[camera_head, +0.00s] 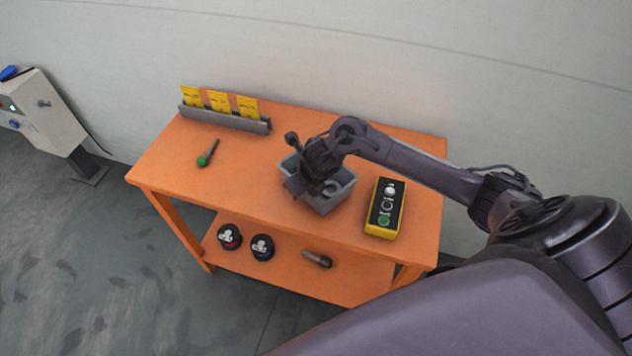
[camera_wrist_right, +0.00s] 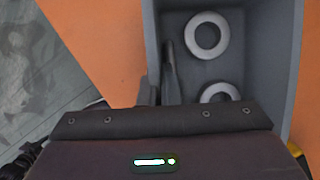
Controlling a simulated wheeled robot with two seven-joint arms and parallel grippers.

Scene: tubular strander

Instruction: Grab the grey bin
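The grey bin (camera_head: 338,199) is a small open box on top of the orange table, right of its middle. In the right wrist view the bin (camera_wrist_right: 284,60) holds two metal rings (camera_wrist_right: 208,36). My right gripper (camera_head: 297,186) is at the bin's left side. In the right wrist view its fingers (camera_wrist_right: 157,90) are close together, one inside and one outside the bin's left wall, and appear shut on that wall. The bin appears to rest on the table. The near part of the bin is hidden by the gripper's body. My left gripper is not in view.
The orange table (camera_head: 240,163) carries a yellow-and-black button box (camera_head: 385,207) right of the bin, a green-tipped tool (camera_head: 207,154) and a grey rack (camera_head: 224,118) with yellow packets. Its lower shelf holds several small items. A control cabinet (camera_head: 40,112) stands at left.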

